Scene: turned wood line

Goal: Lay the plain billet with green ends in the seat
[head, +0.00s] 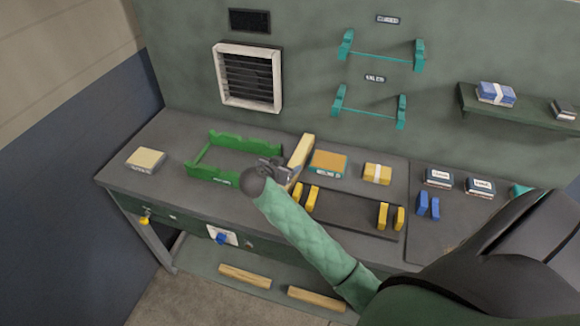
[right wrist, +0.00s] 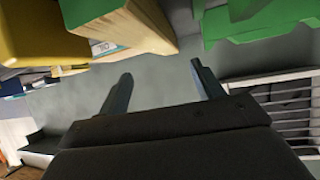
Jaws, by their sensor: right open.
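The green seat (head: 222,178), a frame with notched ends, stands on the left part of the bench. A long pale wood billet (head: 301,150) lies just right of it. In the right wrist view a pale wood piece (right wrist: 130,25), which looks like this billet, has a green edge at one end; its other end is cut off. My right gripper (head: 284,172) is between the seat and the billet, its fingers partly hidden by the wrist. In its own view its fingers (right wrist: 160,88) are apart with nothing between them. The seat's green edge (right wrist: 245,22) is beyond them. My left gripper does not show.
An orange-topped block (head: 330,162) and a yellow block with a white band (head: 377,173) stand right of the billet. A dark rack (head: 345,211) with yellow uprights is in front. A pale block (head: 146,159) is at far left. Two wood bars (head: 245,276) lie below the bench.

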